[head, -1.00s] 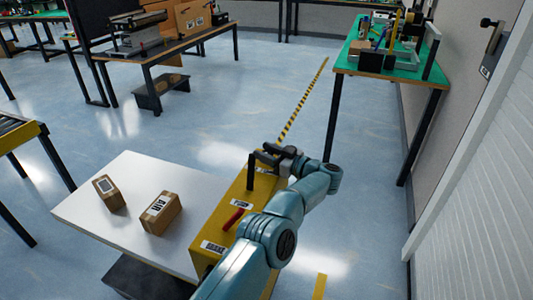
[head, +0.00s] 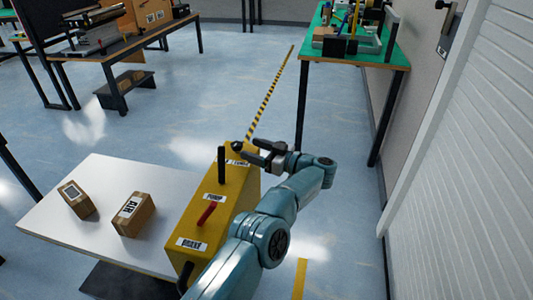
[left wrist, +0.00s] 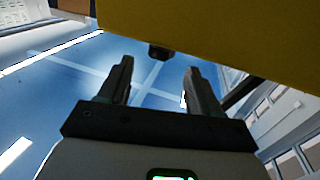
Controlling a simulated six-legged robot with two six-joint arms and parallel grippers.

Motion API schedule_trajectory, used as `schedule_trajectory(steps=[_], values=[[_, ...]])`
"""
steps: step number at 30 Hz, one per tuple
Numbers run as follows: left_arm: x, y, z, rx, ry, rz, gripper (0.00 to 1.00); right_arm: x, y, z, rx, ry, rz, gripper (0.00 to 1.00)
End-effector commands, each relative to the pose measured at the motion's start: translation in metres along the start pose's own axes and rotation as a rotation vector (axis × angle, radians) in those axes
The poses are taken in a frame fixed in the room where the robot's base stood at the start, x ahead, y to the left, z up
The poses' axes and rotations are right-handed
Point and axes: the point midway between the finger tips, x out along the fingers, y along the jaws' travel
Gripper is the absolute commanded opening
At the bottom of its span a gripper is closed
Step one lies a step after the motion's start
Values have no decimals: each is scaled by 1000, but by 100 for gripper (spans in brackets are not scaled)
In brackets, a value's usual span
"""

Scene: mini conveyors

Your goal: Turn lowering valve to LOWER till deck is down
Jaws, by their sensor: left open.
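The yellow control box (head: 233,195) stands at the right edge of the white deck (head: 95,180). Its top carries an upright black lever (head: 221,165), a red lever (head: 206,213) and several white labels, the far one reading LOWER. A small black knob (head: 237,145) is at the box's far end; a black knob (left wrist: 158,52) also shows below the yellow edge in the left wrist view. My left gripper (head: 250,149) is open just right of it, with the knob ahead of the gap between the fingertips (left wrist: 159,66), apparently not gripped. My right gripper is out of view.
Two cardboard boxes (head: 75,198) (head: 133,214) rest on the deck, which stands above a dark base (head: 115,283). A green-topped bench (head: 386,55) is at the back right, beside a wall.

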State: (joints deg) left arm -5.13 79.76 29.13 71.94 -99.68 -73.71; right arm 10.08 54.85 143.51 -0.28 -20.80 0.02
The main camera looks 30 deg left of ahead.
Motion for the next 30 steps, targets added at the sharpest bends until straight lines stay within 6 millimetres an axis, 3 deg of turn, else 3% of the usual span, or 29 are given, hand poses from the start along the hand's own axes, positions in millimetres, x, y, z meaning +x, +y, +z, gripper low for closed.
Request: schedule_trajectory(steps=[3, 9, 25, 30], values=[[-34, 0, 1, -1, 0, 4, 64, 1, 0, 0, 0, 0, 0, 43], [-47, 0, 3, -2, 0, 1, 64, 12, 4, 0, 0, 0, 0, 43], [-53, 0, 0, 0, 1, 2, 64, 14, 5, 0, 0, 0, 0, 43], [-49, 14, -5, 5, 50, 74, 64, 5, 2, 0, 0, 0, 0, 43]])
